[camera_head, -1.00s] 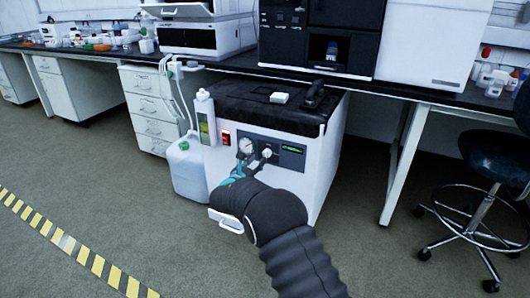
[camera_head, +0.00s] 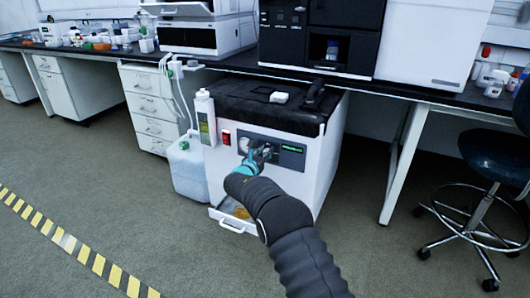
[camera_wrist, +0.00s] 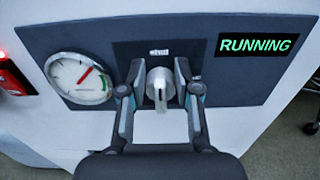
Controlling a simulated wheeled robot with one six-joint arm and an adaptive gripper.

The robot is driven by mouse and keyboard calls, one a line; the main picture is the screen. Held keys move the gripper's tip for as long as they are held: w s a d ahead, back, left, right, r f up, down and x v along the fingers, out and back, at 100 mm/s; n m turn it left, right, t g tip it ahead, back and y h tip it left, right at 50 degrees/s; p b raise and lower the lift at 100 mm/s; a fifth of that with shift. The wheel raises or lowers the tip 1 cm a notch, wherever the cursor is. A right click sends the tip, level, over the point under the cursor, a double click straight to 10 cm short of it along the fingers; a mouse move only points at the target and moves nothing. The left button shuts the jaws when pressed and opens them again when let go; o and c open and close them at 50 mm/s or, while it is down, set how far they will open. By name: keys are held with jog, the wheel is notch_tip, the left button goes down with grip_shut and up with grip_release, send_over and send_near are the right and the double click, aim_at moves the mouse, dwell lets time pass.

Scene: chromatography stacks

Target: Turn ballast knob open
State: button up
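The ballast knob (camera_wrist: 160,84) is a silver knob on the dark panel of the white pump cabinet, with a small label above it. Its pointer part hangs downward. In the wrist view, my gripper (camera_wrist: 159,82) has one finger on each side of the knob, open, with a narrow gap showing at each side. Whether either finger touches it I cannot tell. In the head view, my gripper (camera_head: 259,154) is at the panel and hides the knob.
A round gauge (camera_wrist: 79,78) with a red needle sits left of the knob. A green display (camera_wrist: 259,44) reads "RUNNING". A red switch (camera_head: 226,137) is at the panel's left. A drip tray (camera_head: 233,222) juts out below. A plastic jug (camera_head: 188,168) stands left of the cabinet.

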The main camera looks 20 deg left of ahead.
grip_shut()
jog(key=shift+f+b, duration=0.1)
jog(key=shift+b, duration=0.35)
jog(key=shift+f+m+b, duration=0.1)
jog(key=shift+m+b, duration=0.3)
jog(key=m+b, duration=0.1)
jog(key=b, duration=0.3)
jog(key=shift+d+f+m, duration=0.2)
jog(key=shift+d+m, duration=0.05)
jog(key=shift+m, duration=0.15)
jog(key=shift+d+f+m+b, duration=0.25)
jog(key=shift+m+b, duration=0.6)
jog(key=shift+m, duration=1.7)
jog(key=shift+d+f+m+b, duration=0.15)
jog(key=shift+m+b, duration=0.75)
jog(key=shift+m, duration=1.7)
jog(key=shift+d+f+m+b, duration=0.25)
jog(key=shift+m+b, duration=0.6)
jog(key=shift+m, duration=1.7)
jog(key=shift+r, duration=0.1)
